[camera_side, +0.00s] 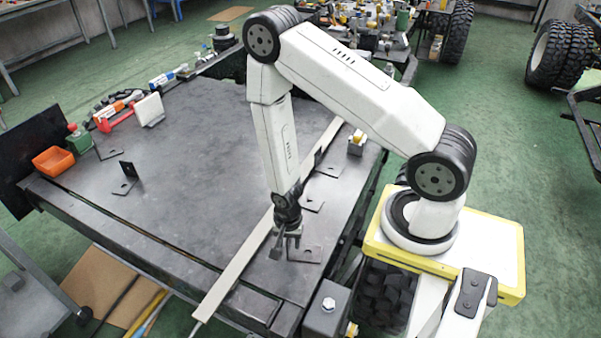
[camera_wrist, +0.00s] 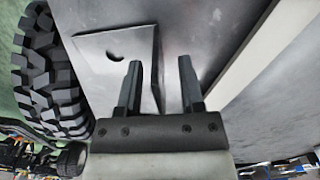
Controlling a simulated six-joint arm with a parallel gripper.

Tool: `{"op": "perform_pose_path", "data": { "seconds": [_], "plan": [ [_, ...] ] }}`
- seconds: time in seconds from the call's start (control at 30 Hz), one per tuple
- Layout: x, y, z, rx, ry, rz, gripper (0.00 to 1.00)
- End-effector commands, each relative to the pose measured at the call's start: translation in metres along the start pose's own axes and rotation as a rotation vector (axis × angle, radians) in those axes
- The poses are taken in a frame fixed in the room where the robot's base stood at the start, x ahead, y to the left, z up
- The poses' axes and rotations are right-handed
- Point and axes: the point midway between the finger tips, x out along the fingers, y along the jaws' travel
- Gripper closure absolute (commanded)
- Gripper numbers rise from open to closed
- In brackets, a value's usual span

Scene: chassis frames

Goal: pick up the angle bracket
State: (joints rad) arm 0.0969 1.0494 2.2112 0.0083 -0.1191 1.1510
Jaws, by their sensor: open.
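A dark angle bracket (camera_side: 308,254) lies on the grey table near its front right edge, with a flat plate that has a hole. In the wrist view the bracket (camera_wrist: 108,50) shows its plate and hole at upper left. My gripper (camera_side: 284,247) points down at this bracket's left end. In the wrist view my gripper (camera_wrist: 160,64) is open, with the left finger in front of the plate and the right finger over bare table. The bracket's right edge shows between the two fingers. Whether the fingers touch it I cannot tell.
Similar brackets lie behind (camera_side: 312,204) and at the table's left (camera_side: 126,182). A long pale strip (camera_side: 245,258) runs just left of my gripper. An orange bin (camera_side: 53,160) and tools stand at the far left. The table's middle is clear.

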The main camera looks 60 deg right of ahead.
Motion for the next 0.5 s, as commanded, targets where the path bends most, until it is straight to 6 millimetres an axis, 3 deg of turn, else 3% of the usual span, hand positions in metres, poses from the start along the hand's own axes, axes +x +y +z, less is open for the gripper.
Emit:
{"op": "perform_pose_path", "data": {
  "seconds": [0.33,0.5],
  "plan": [
    [-0.0002,0.0001,0.0001,0.0,0.0,0.0,0.51],
    [-0.0002,0.0001,0.0001,0.0,0.0,0.0,1.0]
  ]
}}
